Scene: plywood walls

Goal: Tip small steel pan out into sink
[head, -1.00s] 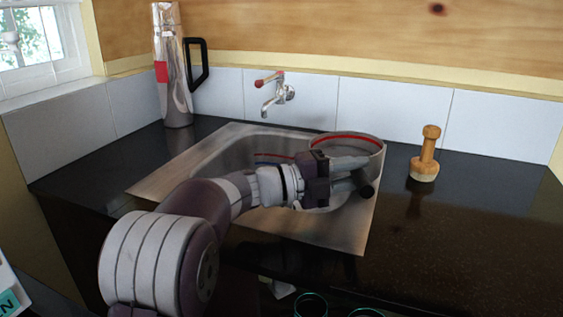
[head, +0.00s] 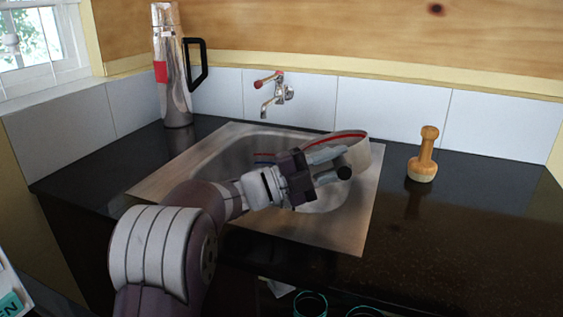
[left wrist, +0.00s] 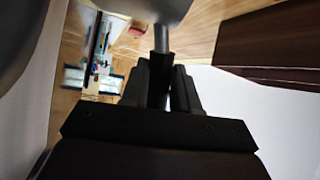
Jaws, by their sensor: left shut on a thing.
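The small steel pan (head: 359,150) is tilted over the right part of the steel sink (head: 345,237), its near side partly hidden by my gripper. A red streak shows along its rim. My left gripper (head: 337,163) is shut on the pan and holds it up above the basin. In the left wrist view the fingers (left wrist: 172,85) close around a grey, rod-like part that looks like the pan's handle (left wrist: 162,40). I cannot see what the pan holds or whether anything falls from it. My right gripper is out of view.
A wall tap (head: 277,90) is behind the sink. A tall steel flask (head: 171,75) with a black handle stands at the back left. A wooden pestle-like tool (head: 425,158) stands on the dark counter (head: 470,225) at the right. The counter's right side is mostly clear.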

